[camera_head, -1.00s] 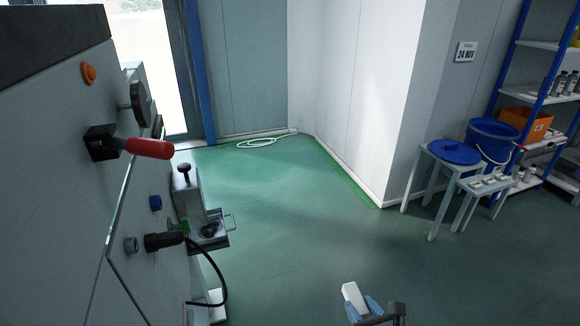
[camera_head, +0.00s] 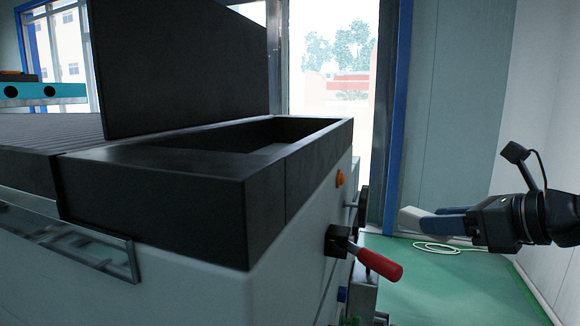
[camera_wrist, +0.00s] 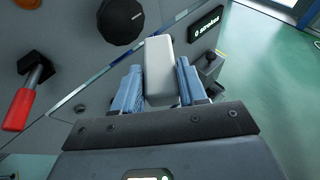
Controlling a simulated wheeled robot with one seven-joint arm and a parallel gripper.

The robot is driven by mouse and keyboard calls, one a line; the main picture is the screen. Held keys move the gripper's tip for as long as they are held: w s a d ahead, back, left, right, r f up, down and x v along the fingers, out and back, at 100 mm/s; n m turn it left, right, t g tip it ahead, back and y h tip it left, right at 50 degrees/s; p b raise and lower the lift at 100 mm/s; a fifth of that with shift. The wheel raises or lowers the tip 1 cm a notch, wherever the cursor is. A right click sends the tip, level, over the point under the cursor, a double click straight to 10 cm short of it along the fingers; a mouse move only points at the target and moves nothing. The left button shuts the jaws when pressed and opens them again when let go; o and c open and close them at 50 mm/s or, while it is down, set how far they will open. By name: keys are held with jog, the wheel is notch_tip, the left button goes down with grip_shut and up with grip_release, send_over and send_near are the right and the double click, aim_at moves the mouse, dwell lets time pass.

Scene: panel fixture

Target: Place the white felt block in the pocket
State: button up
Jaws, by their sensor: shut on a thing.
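The white felt block (camera_head: 412,218) is held between the blue fingers of my gripper (camera_head: 440,218), at the right in the head view. In the wrist view the block (camera_wrist: 160,68) sticks out past the fingertips of my gripper (camera_wrist: 158,88), which press on its two sides. The block is in the air, to the right of the grey fixture (camera_head: 225,285) and apart from it. A dark-walled open recess (camera_head: 265,150) shows in the fixture's top. I cannot tell whether it is the pocket.
A red-handled lever (camera_head: 378,264) and an orange button (camera_head: 340,179) stick out from the panel. In the wrist view a black round knob (camera_wrist: 120,20) and a counter label (camera_wrist: 207,22) are near the block.

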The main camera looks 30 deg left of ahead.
jog(key=s+a+r+n+g, duration=0.25)
jog(key=s+r, duration=0.25)
jog(key=r, duration=0.4)
jog(key=s+a+r+n+g+p, duration=0.1)
jog(key=s+a+r+n+g, duration=0.15)
jog(key=s+r, duration=0.45)
jog(key=s+a+r+n+g, duration=0.2)
jog(key=s+a+r+g, duration=0.1)
jog(key=r, duration=0.8)
jog(key=shift+w+a+f+m+t+y+p, duration=0.25)
jog(key=shift+a+f+m+t, duration=0.55)
jog(key=shift+a+f, duration=1.15)
jog(key=shift+w+a+f+m+t, duration=0.3)
jog(key=shift+a+f+m+t, duration=0.5)
jog(key=shift+a+f, duration=1.1)
jog(key=shift+w+a+f+m+t+y+p, duration=0.25)
jog(key=shift+a+f+m+t, duration=0.55)
jog(key=shift+a+f, duration=1.15)
jog(key=shift+a+f, duration=0.1)
jog(key=shift+a, duration=0.1)
